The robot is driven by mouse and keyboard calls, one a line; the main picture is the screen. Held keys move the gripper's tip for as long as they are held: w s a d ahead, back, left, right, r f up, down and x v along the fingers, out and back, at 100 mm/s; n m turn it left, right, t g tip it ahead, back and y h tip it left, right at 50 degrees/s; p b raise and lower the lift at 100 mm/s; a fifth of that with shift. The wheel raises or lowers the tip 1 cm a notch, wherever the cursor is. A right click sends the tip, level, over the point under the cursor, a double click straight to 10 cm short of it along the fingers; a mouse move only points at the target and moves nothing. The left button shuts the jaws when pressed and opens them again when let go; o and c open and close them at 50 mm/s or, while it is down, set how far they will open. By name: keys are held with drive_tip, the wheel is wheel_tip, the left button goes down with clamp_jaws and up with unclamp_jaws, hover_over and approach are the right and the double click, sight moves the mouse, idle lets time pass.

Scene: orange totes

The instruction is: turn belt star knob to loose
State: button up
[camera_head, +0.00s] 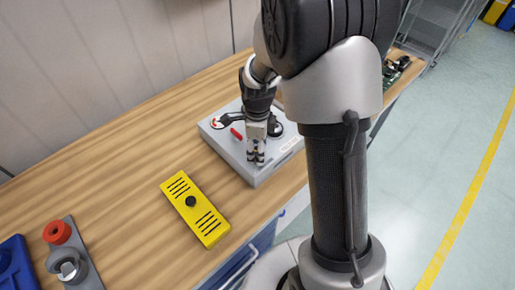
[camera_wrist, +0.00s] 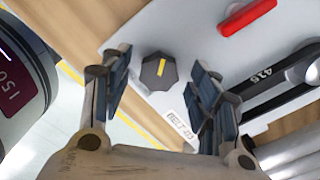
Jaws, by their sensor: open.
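The belt star knob (camera_wrist: 158,71) is dark grey and lobed, with a yellow stripe across its top. It sits on a light grey box (camera_head: 218,152), near the box's edge; the box's top also shows in the wrist view (camera_wrist: 190,30). A printed label (camera_wrist: 176,130), too blurred to read surely, lies beside the knob. My gripper (camera_wrist: 162,88) is open, with one finger on each side of the knob in the picture and visible gaps between.
A red handle (camera_wrist: 249,16) and a dark bar marked 415 (camera_wrist: 270,92) are on the box. A dark rounded part with a 150 display (camera_wrist: 18,90) is at left. A yellow plate (camera_head: 196,207) lies in front; the wooden bench (camera_head: 115,165) left of it is mostly clear.

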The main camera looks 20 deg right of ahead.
drive_tip(key=shift+c, duration=0.2)
drive_tip(key=c, duration=1.1)
